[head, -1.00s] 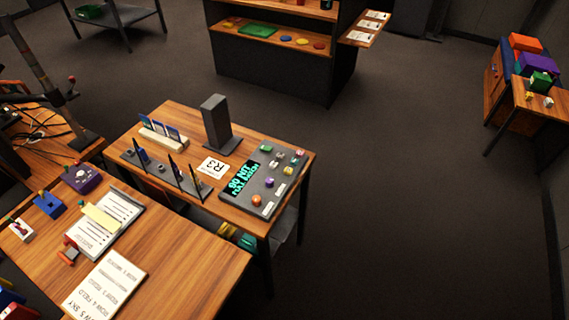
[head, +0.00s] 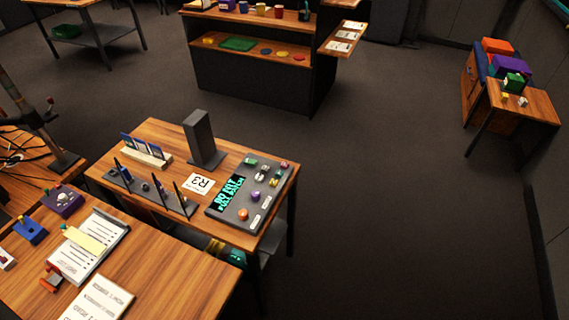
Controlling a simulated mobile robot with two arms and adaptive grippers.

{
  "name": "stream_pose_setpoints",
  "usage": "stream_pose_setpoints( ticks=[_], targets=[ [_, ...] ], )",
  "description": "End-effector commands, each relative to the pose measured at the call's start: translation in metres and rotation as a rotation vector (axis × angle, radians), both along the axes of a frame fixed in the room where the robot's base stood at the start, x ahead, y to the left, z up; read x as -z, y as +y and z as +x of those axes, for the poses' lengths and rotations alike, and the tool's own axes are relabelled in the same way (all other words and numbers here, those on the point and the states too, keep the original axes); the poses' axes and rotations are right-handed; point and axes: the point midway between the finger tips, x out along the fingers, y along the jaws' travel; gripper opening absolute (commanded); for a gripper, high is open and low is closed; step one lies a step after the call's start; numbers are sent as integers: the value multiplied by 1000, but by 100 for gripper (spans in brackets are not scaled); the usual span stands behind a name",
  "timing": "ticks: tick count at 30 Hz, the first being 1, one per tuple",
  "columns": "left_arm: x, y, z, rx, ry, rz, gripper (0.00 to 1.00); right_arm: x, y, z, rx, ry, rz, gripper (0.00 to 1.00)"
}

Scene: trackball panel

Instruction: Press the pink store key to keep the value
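The grey trackball panel (head: 230,212) lies on the right part of a wooden table in the head view. It has a dark display (head: 229,191) with cyan text, too small to read surely. An orange ball (head: 243,214) sits near its front and a purple knob or ball (head: 255,196) behind it. Several small keys stand toward its far end, among them a green one (head: 250,161) and a reddish or pinkish one (head: 284,165). I cannot tell for certain which is the pink store key. Neither of my grippers is in view.
A dark upright block (head: 200,138), an R3 card (head: 201,183) and a rack with dark dividers (head: 150,196) stand left of the panel. A nearer wooden table (head: 185,275) holds papers and a clipboard. Open floor (head: 400,200) lies to the right.

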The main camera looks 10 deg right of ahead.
Motion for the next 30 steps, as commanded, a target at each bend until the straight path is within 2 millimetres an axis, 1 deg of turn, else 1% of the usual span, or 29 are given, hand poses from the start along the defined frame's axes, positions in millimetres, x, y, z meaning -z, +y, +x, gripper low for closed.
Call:
stream_pose_setpoints(
  ticks=[1,11,30],
  targets=[
    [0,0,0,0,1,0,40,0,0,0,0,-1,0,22],
    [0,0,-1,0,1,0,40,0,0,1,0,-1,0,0],
    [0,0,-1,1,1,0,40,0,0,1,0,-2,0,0]
  ],
)
